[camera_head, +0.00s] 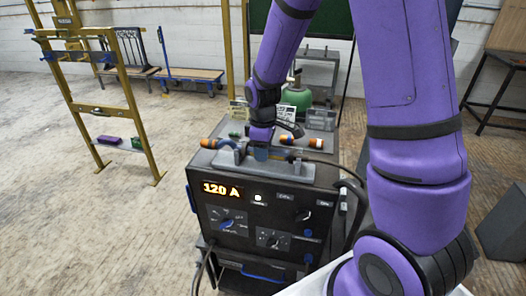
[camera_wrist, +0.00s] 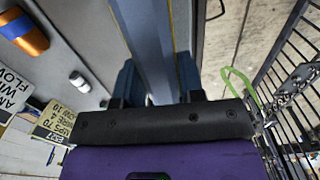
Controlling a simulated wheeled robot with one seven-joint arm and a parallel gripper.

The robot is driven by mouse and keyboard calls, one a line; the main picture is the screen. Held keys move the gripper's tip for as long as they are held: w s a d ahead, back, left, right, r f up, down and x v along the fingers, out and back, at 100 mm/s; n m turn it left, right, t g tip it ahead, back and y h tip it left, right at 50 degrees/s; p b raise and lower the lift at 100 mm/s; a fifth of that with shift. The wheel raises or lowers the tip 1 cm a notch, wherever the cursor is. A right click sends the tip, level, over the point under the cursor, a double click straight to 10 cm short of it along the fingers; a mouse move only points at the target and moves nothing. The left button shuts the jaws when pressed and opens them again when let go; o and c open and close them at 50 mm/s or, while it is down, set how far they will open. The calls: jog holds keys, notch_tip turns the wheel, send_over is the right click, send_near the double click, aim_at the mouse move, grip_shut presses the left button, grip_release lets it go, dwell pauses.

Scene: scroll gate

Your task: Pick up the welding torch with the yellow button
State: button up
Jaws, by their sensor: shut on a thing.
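My gripper (camera_head: 262,150) is low over the top of the welding machine (camera_head: 250,205), at its grey top handle (camera_head: 285,168). In the wrist view my gripper's two blue fingers (camera_wrist: 156,85) are shut on a long blue-grey bar (camera_wrist: 148,40) that runs away between them. I cannot tell whether this bar is the machine's handle or a torch body. An orange-tipped torch-like piece (camera_head: 210,143) lies to the left of my gripper, and orange and white pieces (camera_head: 300,141) lie to its right. An orange cylinder with a blue band (camera_wrist: 28,36) shows in the wrist view. I cannot make out a yellow button.
The machine's front shows a lit "120 A" display (camera_head: 222,189) and knobs. Cables hang at its right. A yellow frame (camera_head: 118,90) stands at left; the floor between is clear.

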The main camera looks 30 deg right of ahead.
notch_tip(320, 180, up, 10)
jog(key=shift+f, duration=0.1)
dwell(0.4)
dwell(0.4)
jog(key=shift+a, duration=0.1)
dwell(0.4)
